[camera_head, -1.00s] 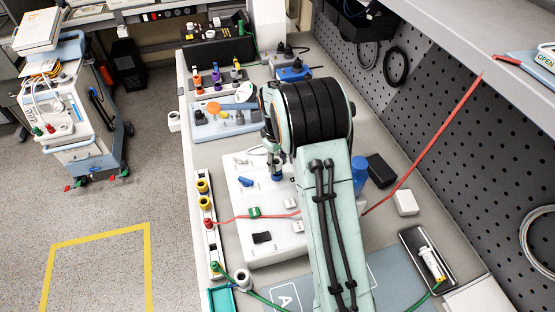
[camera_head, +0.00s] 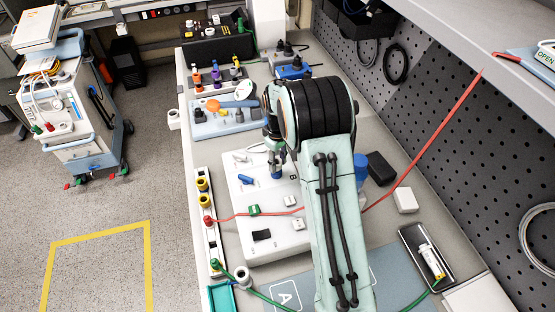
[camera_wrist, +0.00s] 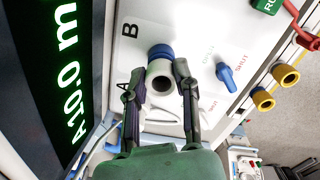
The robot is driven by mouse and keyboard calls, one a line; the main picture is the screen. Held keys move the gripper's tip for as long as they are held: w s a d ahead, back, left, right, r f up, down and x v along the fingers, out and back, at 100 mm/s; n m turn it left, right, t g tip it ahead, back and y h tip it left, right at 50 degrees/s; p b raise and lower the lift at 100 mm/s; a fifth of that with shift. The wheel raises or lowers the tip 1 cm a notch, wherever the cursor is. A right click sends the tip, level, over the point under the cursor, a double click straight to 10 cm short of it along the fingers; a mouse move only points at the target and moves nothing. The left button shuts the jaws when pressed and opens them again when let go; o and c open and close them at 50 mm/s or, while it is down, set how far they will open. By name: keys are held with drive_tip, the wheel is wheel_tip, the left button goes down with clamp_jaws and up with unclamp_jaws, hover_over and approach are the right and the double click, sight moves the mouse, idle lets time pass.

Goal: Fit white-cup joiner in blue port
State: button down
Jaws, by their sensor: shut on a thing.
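The white-cup joiner (camera_wrist: 159,68) is a short pale tube with a dark round opening facing the wrist camera. My gripper (camera_wrist: 157,84) is shut on it, one dark finger on each side. The blue port (camera_wrist: 160,49) shows as a blue ring right behind the joiner, on the white panel between the letters B and A. The joiner overlaps the ring in this view, so I cannot tell whether it is inside the port or just in front of it. In the head view my gripper (camera_head: 275,160) is low over the white panel (camera_head: 245,205), with blue showing beneath; my arm hides part of it.
A blue lever (camera_wrist: 226,75) stands on the panel right of the port in the wrist view. Yellow sockets (camera_head: 203,191) line a white strip to the left. A red cord (camera_head: 425,145) and a green cord (camera_head: 275,302) cross the bench.

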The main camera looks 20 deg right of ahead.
drive_tip(key=shift+c, duration=1.4)
unclamp_jaws()
drive_tip(key=shift+r, duration=3.55)
